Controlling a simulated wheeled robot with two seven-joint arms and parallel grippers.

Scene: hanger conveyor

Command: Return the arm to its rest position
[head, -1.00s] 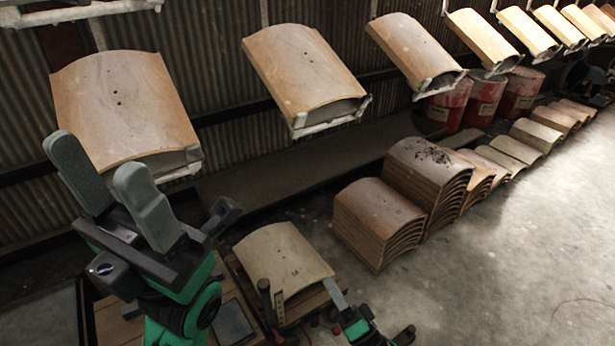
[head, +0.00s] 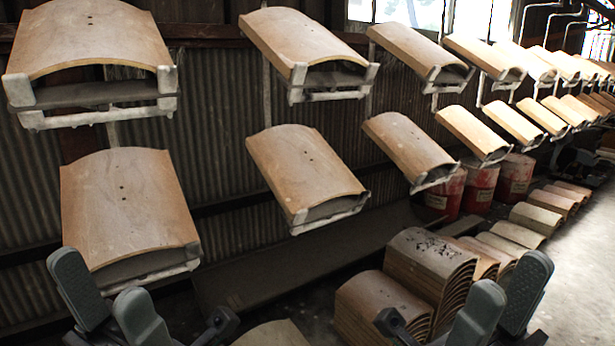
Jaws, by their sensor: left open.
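My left gripper (head: 98,277) is at the lower left of the head view. Its two grey fingers point up, stand apart and hold nothing. It overlaps the lower edge of a hanging brown curved panel (head: 125,200) in the picture; I cannot tell whether they touch. My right gripper (head: 511,277) is at the lower right. Its two grey fingers also point up with a gap between them and nothing in it. Both wrists and arms are mostly cut off by the bottom edge.
Two rows of curved panels hang on white hangers (head: 98,115) along a corrugated wall (head: 215,100). Stacked panels (head: 425,262) stand on the floor between my grippers in the picture. Red drums (head: 481,185) stand behind. Another curved panel (head: 272,334) shows at the bottom edge. Bare floor (head: 580,270) lies at the right.

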